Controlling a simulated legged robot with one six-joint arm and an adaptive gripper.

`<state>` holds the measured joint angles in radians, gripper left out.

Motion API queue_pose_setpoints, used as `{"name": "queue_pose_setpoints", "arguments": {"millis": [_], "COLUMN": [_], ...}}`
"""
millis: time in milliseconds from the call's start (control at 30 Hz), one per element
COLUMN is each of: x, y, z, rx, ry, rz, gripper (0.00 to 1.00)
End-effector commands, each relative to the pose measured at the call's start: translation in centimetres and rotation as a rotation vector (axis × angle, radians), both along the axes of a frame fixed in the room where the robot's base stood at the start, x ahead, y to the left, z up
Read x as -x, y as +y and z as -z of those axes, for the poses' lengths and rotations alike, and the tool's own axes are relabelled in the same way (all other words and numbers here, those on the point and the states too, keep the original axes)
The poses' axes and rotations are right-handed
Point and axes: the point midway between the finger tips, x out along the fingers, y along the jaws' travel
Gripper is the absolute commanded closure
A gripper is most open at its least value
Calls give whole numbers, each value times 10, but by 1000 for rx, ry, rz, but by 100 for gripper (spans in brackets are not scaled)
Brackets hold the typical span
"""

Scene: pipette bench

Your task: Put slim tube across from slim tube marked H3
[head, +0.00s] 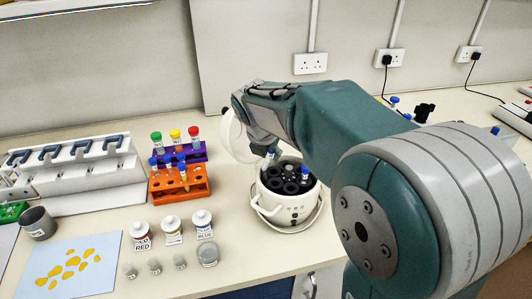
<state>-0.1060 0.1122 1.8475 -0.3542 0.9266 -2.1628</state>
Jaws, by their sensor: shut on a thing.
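A white mini centrifuge (283,212) stands on the bench with its black rotor (289,183) exposed. One slim tube (305,174) with a blue cap stands at the right side of the rotor; its marking is too small to read. My gripper (266,160) points down over the left rear edge of the rotor, across from that tube. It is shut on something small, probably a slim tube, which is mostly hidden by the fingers. I cannot tell whether the held thing is inside a rotor hole. A pale round lid (229,135) shows behind my wrist.
An orange rack (180,190) holds several blue-capped slim tubes; a purple rack (193,152) behind holds larger capped tubes. Bottles (172,232) and small weights (154,267) stand front left. A pipette stand (90,180), grey cup (38,224) and blue mat (70,285) are farther left.

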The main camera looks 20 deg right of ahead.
Motion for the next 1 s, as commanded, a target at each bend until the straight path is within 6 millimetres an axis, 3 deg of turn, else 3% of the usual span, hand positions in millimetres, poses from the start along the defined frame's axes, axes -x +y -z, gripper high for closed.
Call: {"name": "queue_pose_setpoints", "arguments": {"millis": [33,67,100,133,633,1000], "x": [2,2,2,1,2,23], "y": [-1,0,1,1,5,26], "z": [4,4,3,3,-8,-74], "rx": [6,6,6,6,5,7], "ry": [12,12,12,10,-1,-1], "rz": [2,2,2,2,-1,-3], "gripper": [100,48,30,18,18,18]}}
